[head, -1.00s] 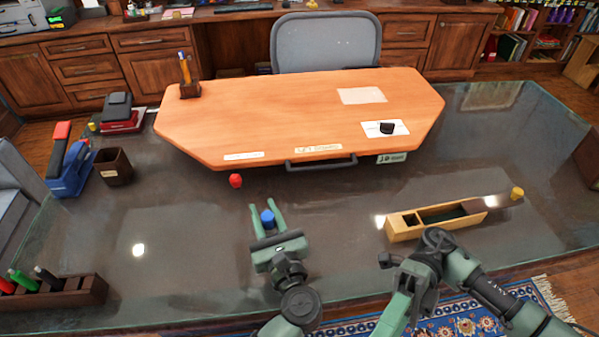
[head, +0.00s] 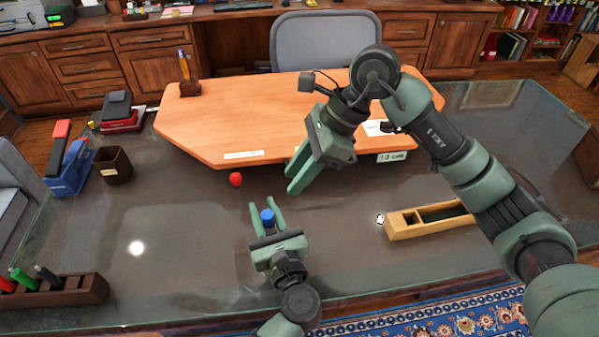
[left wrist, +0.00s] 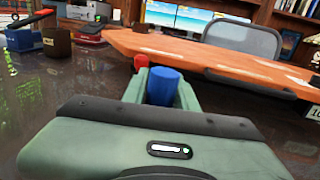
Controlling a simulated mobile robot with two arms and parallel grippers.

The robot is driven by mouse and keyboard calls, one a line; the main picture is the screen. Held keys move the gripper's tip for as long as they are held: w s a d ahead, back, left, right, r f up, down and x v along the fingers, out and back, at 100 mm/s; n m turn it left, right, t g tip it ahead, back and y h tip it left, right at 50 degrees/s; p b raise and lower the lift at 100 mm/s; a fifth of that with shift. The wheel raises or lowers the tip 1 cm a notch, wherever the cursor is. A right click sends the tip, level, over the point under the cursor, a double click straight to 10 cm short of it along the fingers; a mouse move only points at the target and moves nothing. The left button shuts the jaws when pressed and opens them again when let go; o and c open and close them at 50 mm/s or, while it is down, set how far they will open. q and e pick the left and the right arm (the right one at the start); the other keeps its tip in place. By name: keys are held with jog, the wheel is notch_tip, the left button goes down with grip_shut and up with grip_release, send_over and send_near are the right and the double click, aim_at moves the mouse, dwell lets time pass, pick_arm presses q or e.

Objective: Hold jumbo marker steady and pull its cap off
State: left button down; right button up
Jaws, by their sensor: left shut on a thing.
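The jumbo marker shows as a short blue cylinder (head: 268,216) between the fingers of my left gripper (head: 267,211), low over the near part of the glass table. In the left wrist view its blue end (left wrist: 163,86) stands up between the fingers; its lower part is hidden by my gripper. My left gripper is shut on it. My right gripper (head: 292,174) is up and to the right of the marker, apart from it. Its two fingers point down-left with a gap between them, and nothing shows in it.
A small red object (head: 236,179) lies on the table beyond my left gripper. A wooden tray (head: 405,228) is at the right. A rack (head: 85,291) with red, green and black markers stands at the left. An orange wooden desk panel (head: 225,120) lies beyond. The table's left middle is clear.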

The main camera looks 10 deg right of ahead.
aim_at(269, 214)
jog(key=x, duration=1.1)
jog(key=shift+a+f, duration=0.1)
jog(key=shift+f, duration=0.2)
jog(key=shift+r, duration=0.1)
grip_shut()
